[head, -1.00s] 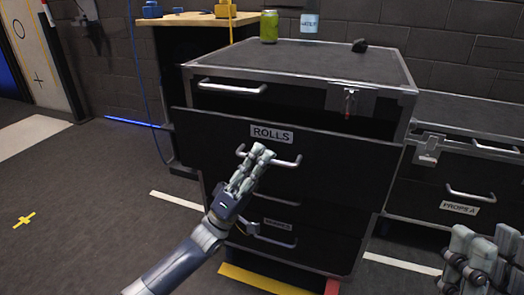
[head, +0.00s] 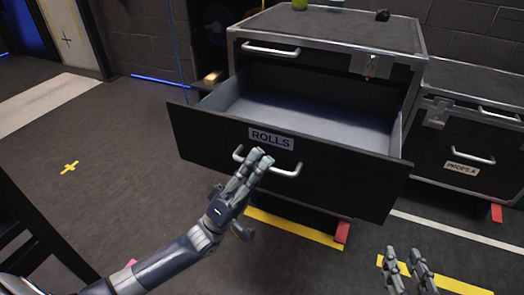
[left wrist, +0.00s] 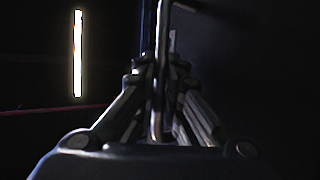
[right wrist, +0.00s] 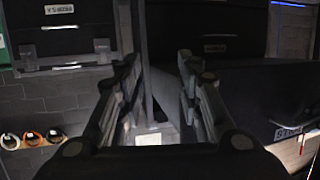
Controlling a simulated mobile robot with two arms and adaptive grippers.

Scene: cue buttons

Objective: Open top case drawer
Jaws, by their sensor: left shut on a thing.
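The black case (head: 330,28) stands in the middle of the head view. Its drawer labelled ROLLS (head: 225,145) is pulled far out, and the grey inside looks empty. My left gripper (head: 262,160) is shut on the silver handle (head: 290,172) of this drawer; the handle bar also runs between the fingers in the left wrist view (left wrist: 158,90). Above it, a flat panel with its own silver handle (head: 271,50) is closed. My right gripper (head: 405,262) is open and empty at the lower right, apart from the case; it also shows in the right wrist view (right wrist: 158,75).
A second, lower black case (head: 465,130) with a labelled drawer stands at the right. A green can (head: 299,4) and a small dark object (head: 382,15) are on the case top. The floor (head: 110,160) at the left is mostly clear.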

